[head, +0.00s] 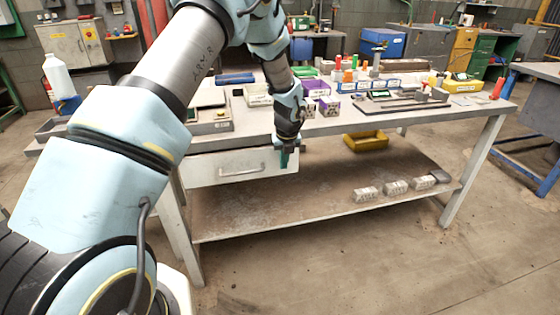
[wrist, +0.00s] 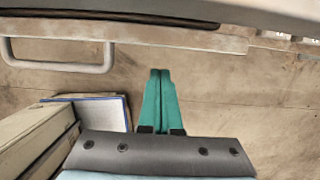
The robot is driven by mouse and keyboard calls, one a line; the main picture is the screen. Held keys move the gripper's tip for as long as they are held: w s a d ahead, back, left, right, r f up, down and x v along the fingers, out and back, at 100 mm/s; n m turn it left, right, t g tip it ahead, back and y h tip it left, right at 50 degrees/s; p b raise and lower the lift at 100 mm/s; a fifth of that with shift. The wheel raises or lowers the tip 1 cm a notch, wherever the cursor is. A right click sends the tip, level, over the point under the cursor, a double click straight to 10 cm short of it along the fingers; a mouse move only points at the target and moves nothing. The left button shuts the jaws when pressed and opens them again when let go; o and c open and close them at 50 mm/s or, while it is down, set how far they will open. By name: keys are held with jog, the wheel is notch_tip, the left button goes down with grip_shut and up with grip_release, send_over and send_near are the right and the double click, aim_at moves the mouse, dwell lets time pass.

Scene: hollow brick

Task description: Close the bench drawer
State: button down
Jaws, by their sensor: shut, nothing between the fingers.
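The bench drawer (head: 215,168) is a worn white front with a bar handle (head: 240,171), under the left part of the bench top. Its front appears to stand out a little from the bench edge; how far it is open is hard to tell. My gripper (head: 289,159) points down at the right end of the drawer front, right of the handle. In the wrist view my green fingers (wrist: 159,98) are pressed together and hold nothing. A grey bar handle (wrist: 60,66) shows at the left there. Contact between fingers and drawer cannot be made out.
The bench top (head: 330,124) carries bins, tools and a tray. Below, the lower shelf (head: 300,205) holds a yellow bin (head: 366,141) and several hollow bricks (head: 396,187). A pale box-like thing with a blue edge (wrist: 104,112) is at the wrist view's lower left. Floor in front is clear.

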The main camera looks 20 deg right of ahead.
jog(key=s+r+t+b, duration=0.1)
jog(key=s+r+b, duration=0.1)
jog(key=s+r, duration=0.4)
notch_tip(320, 180, up, 3)
jog(key=shift+d+f, duration=0.15)
jog(key=shift+f, duration=0.05)
jog(key=shift+t, duration=0.3)
jog(key=w+f+p, duration=0.3)
jog(key=w+f, duration=0.4)
jog(key=f, duration=0.2)
jog(key=shift+w+d, duration=0.3)
jog(key=shift+d, duration=0.15)
jog(key=shift+f, duration=0.1)
